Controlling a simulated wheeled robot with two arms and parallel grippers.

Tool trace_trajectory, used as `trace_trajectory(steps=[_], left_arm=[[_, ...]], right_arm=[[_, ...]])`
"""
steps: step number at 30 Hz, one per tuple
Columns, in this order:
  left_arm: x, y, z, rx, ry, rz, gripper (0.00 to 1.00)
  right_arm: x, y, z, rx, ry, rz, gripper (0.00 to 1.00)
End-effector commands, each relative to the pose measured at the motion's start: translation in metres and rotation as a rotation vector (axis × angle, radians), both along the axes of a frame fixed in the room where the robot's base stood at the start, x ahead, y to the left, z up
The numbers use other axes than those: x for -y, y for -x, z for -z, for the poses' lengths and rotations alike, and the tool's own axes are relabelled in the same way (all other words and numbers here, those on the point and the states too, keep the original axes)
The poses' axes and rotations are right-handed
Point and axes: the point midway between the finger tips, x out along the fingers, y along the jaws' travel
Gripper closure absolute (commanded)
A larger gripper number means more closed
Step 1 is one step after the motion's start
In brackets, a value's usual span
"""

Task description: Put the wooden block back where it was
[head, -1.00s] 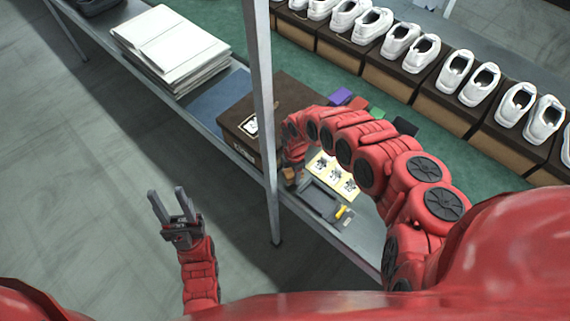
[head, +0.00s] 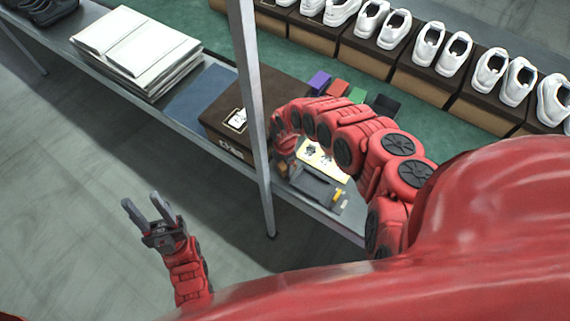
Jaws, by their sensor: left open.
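A small brown block (head: 282,170), likely the wooden block, shows at the end of my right arm, by the left edge of the grey tray (head: 318,186). My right gripper (head: 284,164) is over the near edge of the table, mostly hidden by its own wrist; its fingers are too small and covered to tell whether they hold the block. My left gripper (head: 147,208) is open and empty, over the floor, left of the metal post and well apart from the table.
A metal post (head: 251,100) stands between my two grippers. A dark brown box (head: 215,118) is left of my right gripper. A yellow card (head: 325,163) with small parts lies behind the tray. White papers (head: 135,50) and white shoes (head: 430,45) on boxes are further back.

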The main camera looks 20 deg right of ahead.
Motion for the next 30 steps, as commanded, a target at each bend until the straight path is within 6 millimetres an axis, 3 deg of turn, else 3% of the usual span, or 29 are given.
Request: trace_trajectory(steps=[9,14,24,30], left_arm=[[0.0,0.0,-0.002,0.0,0.0,0.0,0.56],[0.0,0.0,0.0,0.0,0.0,0.0,0.56],[0.0,0.0,-0.003,0.0,0.0,0.0,0.56],[0.0,0.0,-0.007,0.0,0.0,0.0,0.56]], right_arm=[[0.0,-0.001,-0.006,0.001,-0.001,0.0,0.3],[0.0,-0.002,-0.023,0.0,-0.002,-0.003,0.3],[0.002,-0.002,-0.086,0.004,0.003,0.001,0.3],[0.001,-0.002,-0.113,0.004,0.001,0.002,0.3]])
